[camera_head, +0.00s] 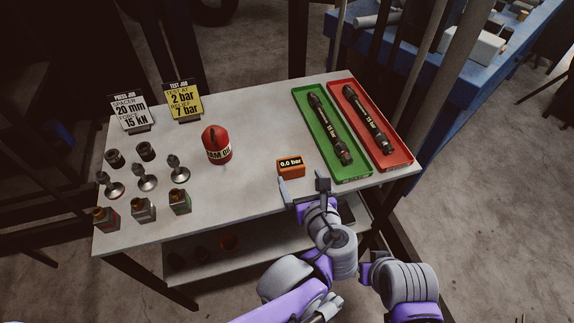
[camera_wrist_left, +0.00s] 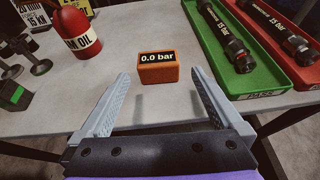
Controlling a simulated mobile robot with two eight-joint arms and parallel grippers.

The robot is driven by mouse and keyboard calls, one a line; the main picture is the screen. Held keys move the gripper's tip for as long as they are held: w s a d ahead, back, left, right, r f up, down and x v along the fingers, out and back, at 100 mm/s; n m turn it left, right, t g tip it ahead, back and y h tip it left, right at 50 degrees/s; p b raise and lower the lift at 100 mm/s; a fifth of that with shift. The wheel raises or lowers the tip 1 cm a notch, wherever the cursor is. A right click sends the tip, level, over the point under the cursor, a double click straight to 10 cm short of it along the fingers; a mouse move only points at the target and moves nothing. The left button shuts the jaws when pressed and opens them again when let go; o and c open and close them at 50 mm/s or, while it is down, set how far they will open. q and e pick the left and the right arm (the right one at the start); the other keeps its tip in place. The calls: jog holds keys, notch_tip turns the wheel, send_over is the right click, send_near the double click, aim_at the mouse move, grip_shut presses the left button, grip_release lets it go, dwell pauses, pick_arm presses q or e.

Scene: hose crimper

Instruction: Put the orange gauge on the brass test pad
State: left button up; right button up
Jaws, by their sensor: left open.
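The orange gauge (camera_head: 290,167) is a small block with a dark display reading 0.0 bar. It stands on the grey table near the front edge and also shows in the left wrist view (camera_wrist_left: 158,72). My left gripper (camera_head: 304,187) is open and empty, just in front of the gauge. In the left wrist view its two fingers (camera_wrist_left: 158,88) point toward the gauge, which lies between and beyond their tips. I cannot make out a brass test pad for certain.
A green tray (camera_head: 300,98) and a red tray (camera_head: 401,157), each holding a hose, lie to the right. A red oil can (camera_head: 217,146) stands left of the gauge. Several small fittings and blocks stand at the far left, with two signs (camera_head: 131,112) (camera_head: 183,102) behind. The table's front middle is clear.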

aim_at(292, 166)
pick_arm(q)
jog(key=x, duration=0.9)
jog(key=shift+s+a+f+b, duration=0.1)
jog(key=shift+s+a+b, duration=0.05)
jog(key=shift+b, duration=0.25)
jog(key=c, duration=1.4)
